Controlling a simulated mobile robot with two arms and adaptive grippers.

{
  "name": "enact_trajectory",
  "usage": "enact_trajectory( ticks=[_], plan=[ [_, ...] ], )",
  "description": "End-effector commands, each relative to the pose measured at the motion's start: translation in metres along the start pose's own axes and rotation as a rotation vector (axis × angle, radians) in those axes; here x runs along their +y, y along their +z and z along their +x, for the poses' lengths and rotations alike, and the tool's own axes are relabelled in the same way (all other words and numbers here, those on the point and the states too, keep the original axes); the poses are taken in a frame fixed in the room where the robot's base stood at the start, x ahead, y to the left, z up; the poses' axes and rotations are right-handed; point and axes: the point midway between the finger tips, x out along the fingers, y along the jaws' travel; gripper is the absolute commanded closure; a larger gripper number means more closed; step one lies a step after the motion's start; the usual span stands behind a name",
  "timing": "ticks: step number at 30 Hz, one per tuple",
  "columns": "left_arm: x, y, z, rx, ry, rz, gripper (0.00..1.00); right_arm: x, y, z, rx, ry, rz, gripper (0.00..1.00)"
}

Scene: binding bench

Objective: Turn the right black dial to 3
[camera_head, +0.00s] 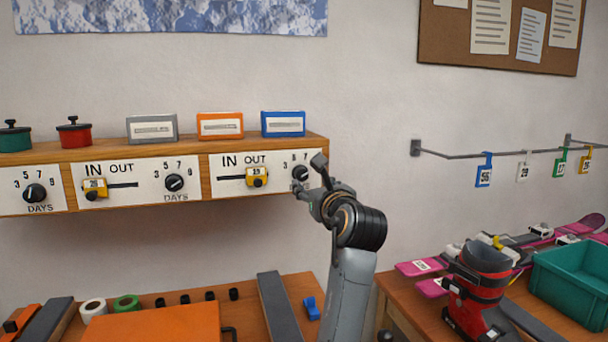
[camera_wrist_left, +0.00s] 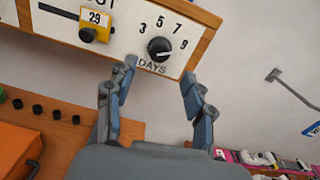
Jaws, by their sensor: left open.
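The right black dial (camera_head: 300,172) is on the right end of the white panel front of the wall shelf, partly covered by my gripper in the head view. In the left wrist view the dial (camera_wrist_left: 159,48) shows whole, with the numbers 3, 5, 7, 9 around its top and DAYS below. A white mark shows on its face; its exact heading is hard to tell. My left gripper (camera_head: 310,180) is open in front of the dial. In the left wrist view its fingers (camera_wrist_left: 157,89) are spread below the dial, apart from it, with nothing between them.
A yellow slider tag (camera_head: 257,177) sits left of the dial. Another black dial (camera_head: 175,183) is on the middle panel. A blue box (camera_head: 283,123) stands on the shelf above. The wall right of the shelf is clear up to a rail (camera_head: 480,155) with tags.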

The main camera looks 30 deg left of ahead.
Motion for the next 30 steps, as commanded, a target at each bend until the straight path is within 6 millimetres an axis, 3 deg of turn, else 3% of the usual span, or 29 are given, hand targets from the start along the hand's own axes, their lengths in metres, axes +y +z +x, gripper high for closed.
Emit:
enact_trajectory(
  ticks=[3,9,13,23,30],
  plan=[
    [0.000,0.002,0.026,0.002,0.002,0.000,0.47,-0.003,-0.003,-0.006,0.004,-0.004,0.002,1.00],
    [0.000,0.001,0.057,0.000,0.001,-0.001,0.47,-0.018,-0.027,-0.011,0.041,-0.022,0.007,1.00],
    [0.000,0.000,0.068,0.000,0.000,-0.001,0.47,-0.022,-0.035,-0.012,0.053,-0.026,0.006,1.00],
    [0.000,-0.001,0.072,0.000,-0.001,-0.002,0.47,-0.016,-0.026,-0.012,0.038,-0.020,0.002,1.00],
    [0.000,-0.001,0.071,0.000,-0.001,-0.002,0.92,-0.012,-0.020,-0.011,0.029,-0.015,0.000,1.00]
  ],
)
